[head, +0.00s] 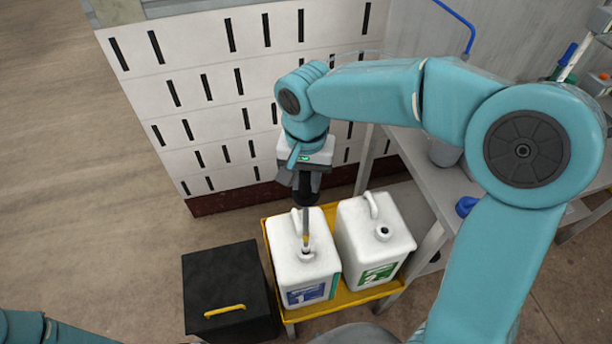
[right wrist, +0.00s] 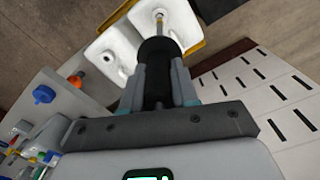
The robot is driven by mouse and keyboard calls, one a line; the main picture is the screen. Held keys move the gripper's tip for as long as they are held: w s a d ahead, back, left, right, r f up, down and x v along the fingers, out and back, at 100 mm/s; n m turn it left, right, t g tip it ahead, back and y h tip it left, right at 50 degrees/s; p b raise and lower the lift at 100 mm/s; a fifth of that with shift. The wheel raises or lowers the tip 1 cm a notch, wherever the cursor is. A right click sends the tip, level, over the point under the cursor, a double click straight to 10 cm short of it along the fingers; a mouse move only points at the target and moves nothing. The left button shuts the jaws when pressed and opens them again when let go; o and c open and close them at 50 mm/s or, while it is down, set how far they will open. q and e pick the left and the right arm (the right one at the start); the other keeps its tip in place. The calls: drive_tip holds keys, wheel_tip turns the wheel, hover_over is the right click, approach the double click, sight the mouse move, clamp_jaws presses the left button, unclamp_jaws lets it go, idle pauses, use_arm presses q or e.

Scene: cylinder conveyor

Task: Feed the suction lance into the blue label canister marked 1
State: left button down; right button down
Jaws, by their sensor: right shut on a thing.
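The white canister with the blue label marked 1 (head: 286,262) stands upright on the left of a yellow stand, its open neck at the front. My right gripper (head: 305,190) is above it, pointing down and shut on the black grip of the suction lance (head: 306,225). The thin lance shaft hangs nearly upright, its lower end at the canister's neck. I cannot tell whether the tip is inside. In the right wrist view, the lance's black grip (right wrist: 156,68) sits between the fingers, and the shaft reaches toward the white canister (right wrist: 180,25). My left gripper is out of view.
A white canister with a green label (head: 372,243) stands close on the right, its neck open. The yellow stand (head: 352,299) holds both. A black box (head: 222,275) with a yellow handle is at left. A slotted white panel (head: 215,95) is behind, a grey bench (head: 425,172) at right.

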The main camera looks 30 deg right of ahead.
drive_tip(key=b, duration=0.4)
hover_over(306, 235)
drive_tip(key=shift+w+d+f, duration=0.1)
drive_tip(key=shift+w+f, duration=0.05)
drive_tip(key=shift+f, duration=0.75)
drive_tip(key=shift+w+d+f, duration=0.1)
drive_tip(key=shift+w+f, duration=0.05)
drive_tip(key=shift+f, duration=0.7)
drive_tip(key=shift+w+d+f, duration=0.1)
drive_tip(key=shift+w+f, duration=0.05)
drive_tip(key=shift+f, duration=0.75)
drive_tip(key=shift+f, duration=0.15)
drive_tip(key=shift+f+b, duration=2.55)
drive_tip(key=shift+f, duration=0.25)
drive_tip(key=shift+f, duration=0.1)
drive_tip(key=shift+f+b, duration=2.5)
drive_tip(key=shift+f, duration=0.45)
drive_tip(key=shift+f, duration=0.1)
drive_tip(key=shift+f+b, duration=2.5)
drive_tip(key=shift+f, duration=0.4)
